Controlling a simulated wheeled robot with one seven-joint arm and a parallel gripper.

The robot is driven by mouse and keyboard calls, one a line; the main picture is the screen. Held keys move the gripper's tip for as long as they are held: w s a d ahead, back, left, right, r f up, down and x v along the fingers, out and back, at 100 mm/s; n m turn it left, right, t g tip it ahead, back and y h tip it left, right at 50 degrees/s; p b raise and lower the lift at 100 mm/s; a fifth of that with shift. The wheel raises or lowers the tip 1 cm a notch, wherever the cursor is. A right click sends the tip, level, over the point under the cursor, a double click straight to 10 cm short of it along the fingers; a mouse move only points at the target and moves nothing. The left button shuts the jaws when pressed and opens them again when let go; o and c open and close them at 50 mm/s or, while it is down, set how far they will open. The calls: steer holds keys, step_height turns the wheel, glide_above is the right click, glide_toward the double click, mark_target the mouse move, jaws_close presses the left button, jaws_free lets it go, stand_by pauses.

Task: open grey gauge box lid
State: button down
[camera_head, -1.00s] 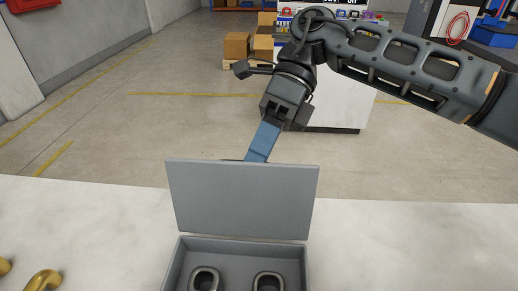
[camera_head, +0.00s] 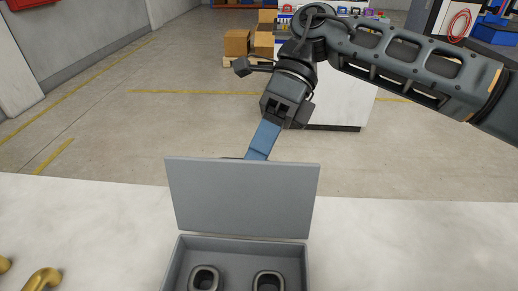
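The grey gauge box (camera_head: 174,272) stands on the pale table at the bottom middle of the head view. Its lid (camera_head: 242,198) stands raised along the box's far edge, its broad face turned towards me. Two dark rounded rings (camera_head: 205,278) show inside the box. My gripper (camera_head: 258,150) comes down behind the lid, with its blue part reaching the lid's top edge. The fingertips are hidden behind the lid, so I cannot tell whether they touch it or are open or shut.
Brass-coloured curved pieces (camera_head: 42,280) lie on the table (camera_head: 90,225) at the lower left. Cardboard boxes (camera_head: 237,43) and a white counter (camera_head: 337,100) stand on the floor well beyond.

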steer(key=shift+s+f, duration=0.15)
steer(key=shift+f, duration=0.2)
steer(key=c, duration=1.1)
jaws_free()
steer(key=shift+r, duration=0.15)
steer(key=shift+r, duration=0.1)
steer(key=shift+b+v, duration=0.5)
steer(key=shift+v, duration=3.45)
steer(key=shift+a, duration=0.1)
